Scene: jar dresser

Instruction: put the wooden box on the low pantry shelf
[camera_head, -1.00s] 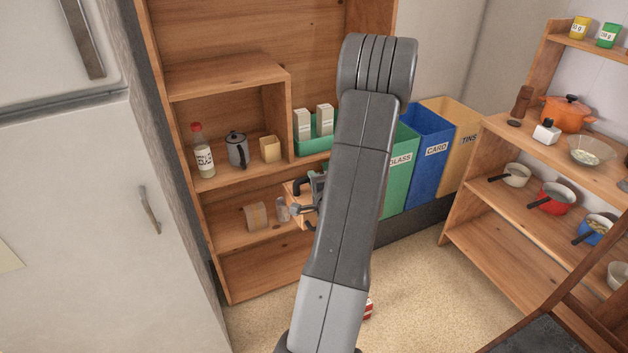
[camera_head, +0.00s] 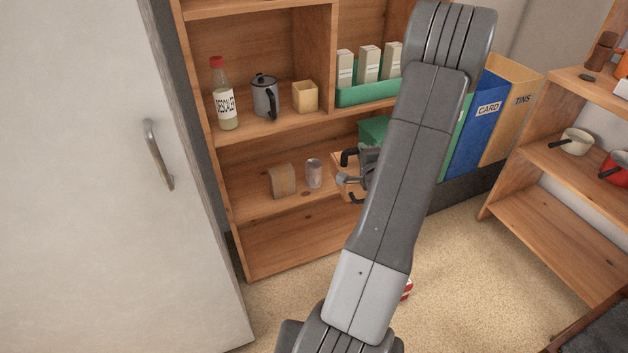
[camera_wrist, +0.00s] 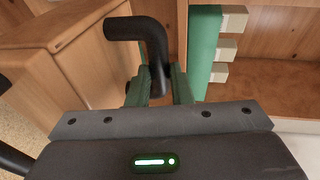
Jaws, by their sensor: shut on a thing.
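The wooden box (camera_head: 346,165) is light brown and mostly hidden behind my arm in the head view. It also fills the left of the wrist view (camera_wrist: 50,65). The low pantry shelf (camera_head: 250,207) is a wooden board below the one with the bottle. I cannot tell whether the box touches this shelf.
A cardboard parcel (camera_head: 283,181) and a glass jar (camera_head: 314,173) stand on the low shelf. Above are a bottle (camera_head: 224,100), a grey pot (camera_head: 264,97), a small tan box (camera_head: 305,97) and a green tray (camera_head: 365,95). A fridge door (camera_head: 90,200) stands left. Blue and yellow bins stand right.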

